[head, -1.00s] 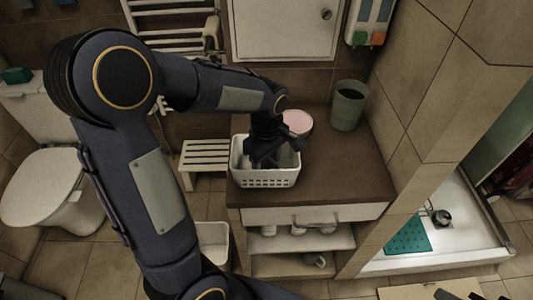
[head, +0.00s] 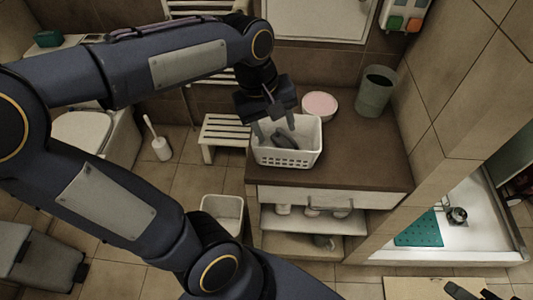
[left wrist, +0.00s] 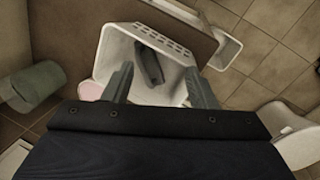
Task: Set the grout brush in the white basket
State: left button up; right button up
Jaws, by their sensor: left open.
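The white basket (head: 300,158) stands on the brown counter, and it shows in the left wrist view too (left wrist: 112,47). A dark grey object, which looks like the grout brush (head: 286,140), lies inside it; in the left wrist view the brush (left wrist: 151,66) rests on the basket floor near a slotted wall. My left gripper (head: 274,127) is open above the basket, its fingers apart on either side of the brush and not closed on it. In the left wrist view, both fingers (left wrist: 160,76) reach over the basket opening. My right gripper is not identifiable in view.
A pink-topped round bowl (head: 319,104) and a grey-green bin (head: 375,91) stand behind the basket on the counter (head: 366,150). A white slatted stool (head: 226,132) is to the left. The counter's right part is clear.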

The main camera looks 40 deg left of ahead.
pick_arm(q)
jog(key=s+d+f+m+t, duration=0.1)
jog(key=s+m+t, duration=0.1)
jog(key=s+m, duration=0.2)
jog(key=s+d+f+m+t+h, duration=0.1)
jog(key=s+d+f+m, duration=0.1)
jog(key=s+m, duration=0.2)
jog(key=shift+s+d+t+h, duration=0.3)
jog(key=shift+s+t, duration=0.1)
jog(key=shift+s, duration=0.6)
